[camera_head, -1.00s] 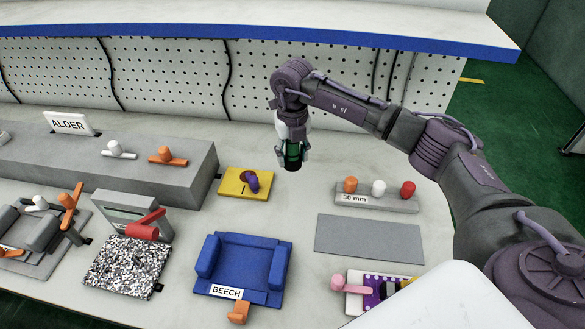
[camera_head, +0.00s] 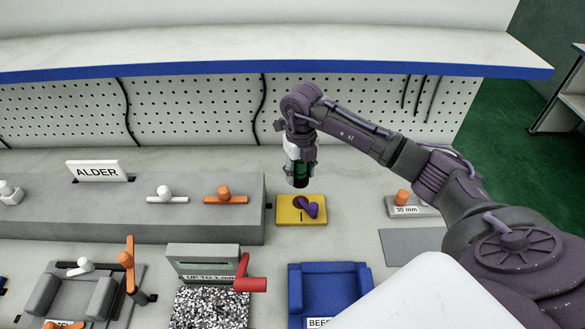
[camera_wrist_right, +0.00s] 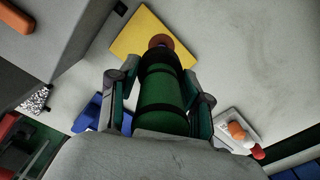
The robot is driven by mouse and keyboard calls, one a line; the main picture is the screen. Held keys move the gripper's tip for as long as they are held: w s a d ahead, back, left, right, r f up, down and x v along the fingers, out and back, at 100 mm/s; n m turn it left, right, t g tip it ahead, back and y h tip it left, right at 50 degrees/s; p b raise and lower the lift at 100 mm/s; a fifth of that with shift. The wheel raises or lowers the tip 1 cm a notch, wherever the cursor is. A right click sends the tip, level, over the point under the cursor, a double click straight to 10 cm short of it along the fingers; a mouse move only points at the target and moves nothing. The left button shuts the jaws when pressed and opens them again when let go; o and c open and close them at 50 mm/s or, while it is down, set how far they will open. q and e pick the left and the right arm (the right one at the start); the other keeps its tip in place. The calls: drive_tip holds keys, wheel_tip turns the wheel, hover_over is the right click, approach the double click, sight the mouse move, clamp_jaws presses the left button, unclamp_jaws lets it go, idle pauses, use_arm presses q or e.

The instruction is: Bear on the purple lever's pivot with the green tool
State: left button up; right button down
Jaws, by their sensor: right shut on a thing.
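The purple lever (camera_head: 312,210) sits on a yellow plate (camera_head: 288,216) on the bench, in the middle of the head view. Its pivot end (camera_head: 299,202) is a dark round knob at the left. My right gripper (camera_head: 301,180) is shut on the green tool (camera_head: 301,171), pointing down just above the back of the yellow plate. In the right wrist view the green tool (camera_wrist_right: 163,105) lies between the fingers, with a brownish round shape (camera_wrist_right: 160,41) at its far end, over the yellow plate (camera_wrist_right: 133,36). The lever is mostly hidden there. My left gripper is not in view.
A grey raised block (camera_head: 130,215) with an ALDER sign (camera_head: 97,171) stands left of the yellow plate. A blue cradle (camera_head: 335,280) is in front. A grey 30 mm rack (camera_head: 405,211) with an orange peg stands to the right. The bench between is clear.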

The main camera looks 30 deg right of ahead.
drive_tip(key=shift+s+d, duration=0.2)
drive_tip(key=shift+d, duration=0.1)
drive_tip(key=shift+w+a+f, duration=0.1)
drive_tip(key=shift+a+f, duration=0.05)
drive_tip(key=shift+f, duration=0.1)
drive_tip(key=shift+f+b, duration=0.55)
drive_tip(key=shift+b, duration=0.15)
drive_tip(key=b, duration=0.3)
hover_over(301, 201)
wheel_tip(301, 201, down, 4)
drive_tip(key=shift+w+f, duration=0.1)
drive_tip(key=shift+f+b, duration=0.4)
drive_tip(key=shift+f, duration=0.1)
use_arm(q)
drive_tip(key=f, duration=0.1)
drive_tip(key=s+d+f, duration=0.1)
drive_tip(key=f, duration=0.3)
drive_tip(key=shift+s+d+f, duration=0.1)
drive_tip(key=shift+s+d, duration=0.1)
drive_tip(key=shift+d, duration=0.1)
use_arm(e)
drive_tip(key=shift+f, duration=0.1)
use_arm(q)
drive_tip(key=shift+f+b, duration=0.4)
drive_tip(key=shift+b, duration=0.05)
use_arm(e)
drive_tip(key=shift+f, duration=0.55)
